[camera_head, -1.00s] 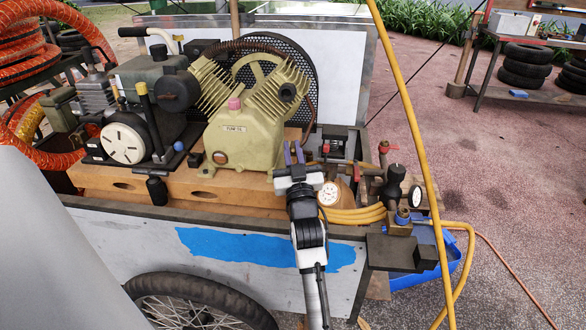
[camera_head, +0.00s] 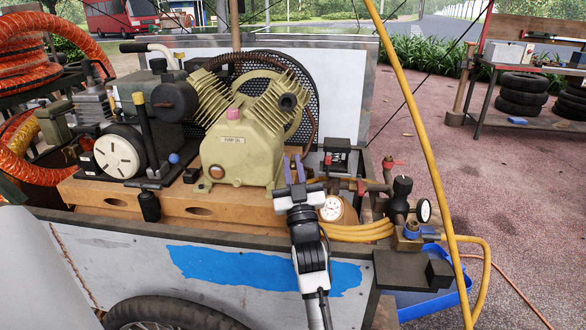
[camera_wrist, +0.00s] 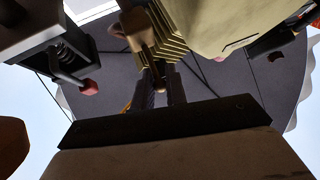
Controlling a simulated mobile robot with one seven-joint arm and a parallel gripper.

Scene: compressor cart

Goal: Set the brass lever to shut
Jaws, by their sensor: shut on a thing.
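My gripper (camera_head: 293,169) reaches over the near edge of the cart, just right of the green compressor (camera_head: 242,150). Its two purple fingers point up and away. In the wrist view the fingers (camera_wrist: 162,92) are close together around a small brass-coloured piece, which appears to be the brass lever (camera_wrist: 158,70). The lever is mostly hidden by the fingers and dark in shadow, so its exact angle cannot be told. In the head view I cannot make out the lever behind my gripper.
Right of my gripper are a pressure gauge (camera_head: 331,208), red-handled valve (camera_head: 390,163), coiled yellow hose (camera_head: 355,232) and black fitting (camera_head: 402,190). A yellow hose (camera_head: 425,150) hangs in front at the right. In the wrist view a red knob (camera_wrist: 89,87) is left of the fingers.

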